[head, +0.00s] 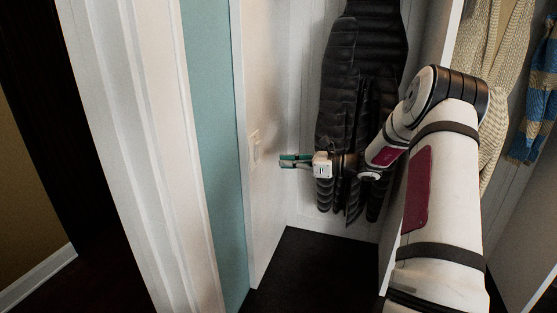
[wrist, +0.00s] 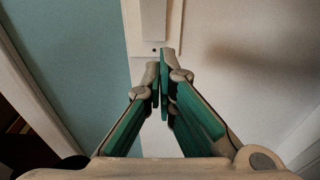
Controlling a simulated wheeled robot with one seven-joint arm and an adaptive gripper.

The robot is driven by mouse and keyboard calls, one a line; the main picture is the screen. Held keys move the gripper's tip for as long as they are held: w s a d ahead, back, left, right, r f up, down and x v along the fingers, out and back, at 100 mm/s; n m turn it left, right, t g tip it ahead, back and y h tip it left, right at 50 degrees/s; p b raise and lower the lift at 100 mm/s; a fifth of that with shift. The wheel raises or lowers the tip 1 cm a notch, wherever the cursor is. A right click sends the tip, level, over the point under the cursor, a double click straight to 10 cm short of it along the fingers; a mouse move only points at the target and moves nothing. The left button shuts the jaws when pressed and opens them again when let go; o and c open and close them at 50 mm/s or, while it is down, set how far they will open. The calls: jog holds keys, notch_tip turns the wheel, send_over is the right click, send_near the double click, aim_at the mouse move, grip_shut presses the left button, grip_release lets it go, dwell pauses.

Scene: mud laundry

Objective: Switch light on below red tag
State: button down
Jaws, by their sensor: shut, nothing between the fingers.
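A pale light switch plate (head: 254,148) is on the white side panel, left of my gripper (head: 282,160) in the head view. My gripper is shut and empty, its green-padded fingers pointing left toward the panel, with the tips slightly lower than the plate's middle. In the wrist view, the switch plate (wrist: 154,28) stands at the top, with a raised rocker and a small screw hole below it. The fingertips (wrist: 160,72) overlap its lower end; I cannot tell whether they touch. I see no red tag in either view.
A black puffer jacket (head: 358,90) hangs in the cubby behind my gripper. A cream knit garment (head: 492,70) and a blue striped one (head: 537,105) hang at the right. A teal wall strip (head: 212,120) and white door trim (head: 125,120) are at the left.

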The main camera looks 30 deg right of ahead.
jog(key=s+d+f, duration=0.1)
jog(key=s+d, duration=0.3)
jog(key=s, duration=0.1)
jog(key=shift+s+d+b, duration=0.3)
jog(key=shift+s+b, duration=0.05)
jog(key=shift+s, duration=0.05)
jog(key=s+a+r+n+g+h, duration=0.1)
jog(key=s+a+r+n+g, duration=0.2)
jog(key=a, duration=0.5)
jog(key=s+a+r+n+g, duration=0.1)
jog(key=s+a+n+g, duration=0.25)
jog(key=a+n, duration=0.4)
jog(key=s+a+r+n+g+h, duration=0.1)
jog(key=s+a+r+n+g, duration=0.2)
jog(key=a, duration=0.6)
jog(key=s+a+r+n+h, duration=0.1)
jog(key=s+a+n+h, duration=0.2)
jog(key=s+n, duration=0.4)
jog(key=s+a+r+n+h, duration=0.1)
jog(key=s+a+n+h, duration=0.2)
jog(key=s, duration=1)
jog(key=n+t+h, duration=0.1)
jog(key=n+h, duration=0.1)
jog(key=n, duration=0.3)
jog(key=shift+s+h, duration=0.3)
jog(key=shift+s, duration=0.05)
